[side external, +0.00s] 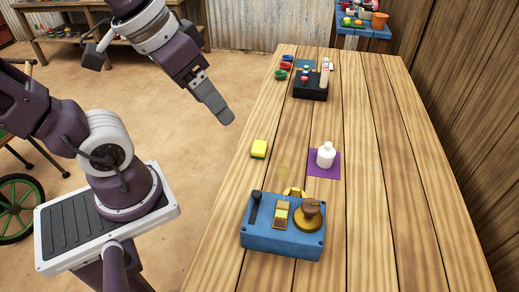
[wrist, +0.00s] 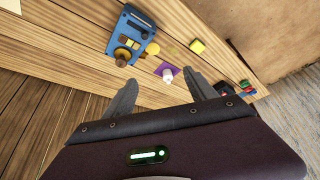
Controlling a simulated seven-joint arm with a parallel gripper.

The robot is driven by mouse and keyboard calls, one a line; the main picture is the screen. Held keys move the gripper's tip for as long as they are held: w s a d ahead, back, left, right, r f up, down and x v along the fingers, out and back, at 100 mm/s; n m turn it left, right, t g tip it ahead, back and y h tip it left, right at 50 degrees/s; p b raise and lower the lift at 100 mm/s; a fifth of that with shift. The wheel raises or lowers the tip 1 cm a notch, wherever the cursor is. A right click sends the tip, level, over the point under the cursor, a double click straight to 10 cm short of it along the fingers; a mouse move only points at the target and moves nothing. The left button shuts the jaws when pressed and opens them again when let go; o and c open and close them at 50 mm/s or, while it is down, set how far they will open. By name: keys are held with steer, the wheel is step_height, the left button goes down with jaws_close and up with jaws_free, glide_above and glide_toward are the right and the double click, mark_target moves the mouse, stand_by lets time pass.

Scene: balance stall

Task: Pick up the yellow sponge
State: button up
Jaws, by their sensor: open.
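The yellow sponge (side external: 259,149) lies on the wooden table near its left edge in the side view, with a green layer at its underside. It also shows in the wrist view (wrist: 197,46), beyond my fingers and near the table edge. My gripper (side external: 226,116) is raised in the air, above and to the left of the sponge in the side view, clear of it. In the wrist view my two fingers (wrist: 163,89) are spread wide apart with nothing between them in their grasp.
A blue box (side external: 283,238) with a lever and a brown knob stands at the near end. A white bottle (side external: 326,156) stands on a purple mat (side external: 324,174) right of the sponge. A black box (side external: 310,89) and small coloured bowls (side external: 284,66) sit farther back. The table's right side is clear.

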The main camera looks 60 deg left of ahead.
steer(key=w+a+f+n+g, duration=0.2)
steer(key=w+a+f+n, duration=0.1)
steer(key=w, duration=0.7)
steer(key=n+g, duration=0.3)
steer(key=n, duration=0.2)
glide_above(260, 146)
steer(key=d, duration=0.1)
step_height(260, 146, down, 21)
steer(key=shift+f, duration=0.2)
steer(key=f, duration=0.5)
steer(key=a+f, duration=0.1)
steer(key=f, duration=0.2)
steer(key=shift+a+f, duration=0.1)
steer(key=shift+f, duration=0.1)
steer(key=c, duration=1.4)
